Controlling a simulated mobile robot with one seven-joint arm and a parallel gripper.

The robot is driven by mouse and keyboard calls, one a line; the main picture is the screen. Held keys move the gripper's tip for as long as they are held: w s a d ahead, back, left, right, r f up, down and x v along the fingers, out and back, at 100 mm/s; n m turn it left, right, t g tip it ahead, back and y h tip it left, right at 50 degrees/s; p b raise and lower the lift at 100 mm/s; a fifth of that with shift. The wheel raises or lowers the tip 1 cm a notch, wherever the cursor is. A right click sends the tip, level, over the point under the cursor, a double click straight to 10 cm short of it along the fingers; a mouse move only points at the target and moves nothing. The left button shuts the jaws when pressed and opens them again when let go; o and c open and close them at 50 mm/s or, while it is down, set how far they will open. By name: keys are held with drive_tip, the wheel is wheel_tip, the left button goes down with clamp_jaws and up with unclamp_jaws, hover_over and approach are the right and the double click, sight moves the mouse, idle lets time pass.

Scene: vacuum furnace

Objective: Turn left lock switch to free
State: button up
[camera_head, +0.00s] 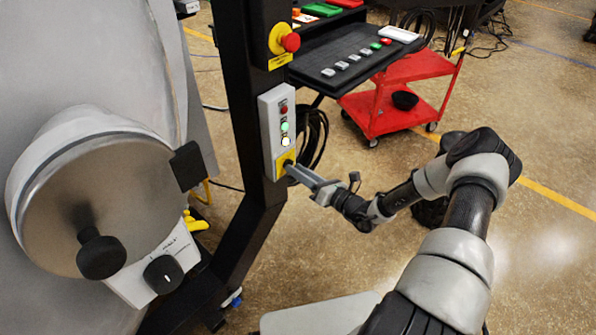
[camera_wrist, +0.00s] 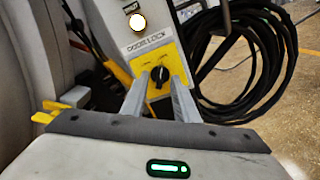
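The lock switch is a black knob (camera_wrist: 159,77) on a yellow plate (camera_wrist: 146,54) marked "DOOR LOCK" in the wrist view. The plate sits at the bottom of a grey control box (camera_head: 275,115) on a black post in the head view. My gripper (camera_wrist: 160,92) points at the knob, with one finger on each side of it. The fingers are apart, and a gap seems to show beside the knob; contact cannot be told. In the head view my gripper (camera_head: 291,170) reaches the plate from the right and hides the knob. The knob's exact setting is too small to read.
A round metal furnace door (camera_head: 100,200) with black knobs stands at the left. A red emergency button (camera_head: 291,42) is above the box. Black cable coils (camera_wrist: 262,60) hang right of the post. A red cart (camera_head: 405,68) stands behind, with open floor at right.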

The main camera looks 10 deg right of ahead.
drive_tip(key=p+v, duration=0.1)
drive_tip(key=v, duration=1.6)
drive_tip(key=shift+p, duration=0.3)
drive_tip(key=shift+r, duration=0.15)
drive_tip(key=s+a+r+n+g+h, duration=0.1)
drive_tip(key=s+a+r+n+g, duration=0.2)
drive_tip(key=a+r+n+g, duration=0.4)
drive_tip(key=s+a+r+n+g+b, duration=0.1)
drive_tip(key=s+a+r+n+g, duration=0.25)
drive_tip(key=n, duration=0.55)
drive_tip(key=s+a+r+n+g+h, duration=0.1)
drive_tip(key=s+a+r+n+g, duration=0.3)
drive_tip(key=r+n, duration=0.4)
drive_tip(key=s+d+r+n+t+h+b, duration=0.1)
drive_tip(key=s+r+n+t+h, duration=0.1)
drive_tip(key=s+r+n+h, duration=0.6)
wheel_tip(320, 180, up, 26)
drive_tip(key=d+n+t+p, duration=0.2)
drive_tip(key=n+t+p, duration=0.1)
drive_tip(key=p, duration=1.6)
drive_tip(key=shift+s+d+r+h, duration=0.2)
drive_tip(key=shift+s+d+h, duration=0.15)
drive_tip(key=shift+s, duration=0.1)
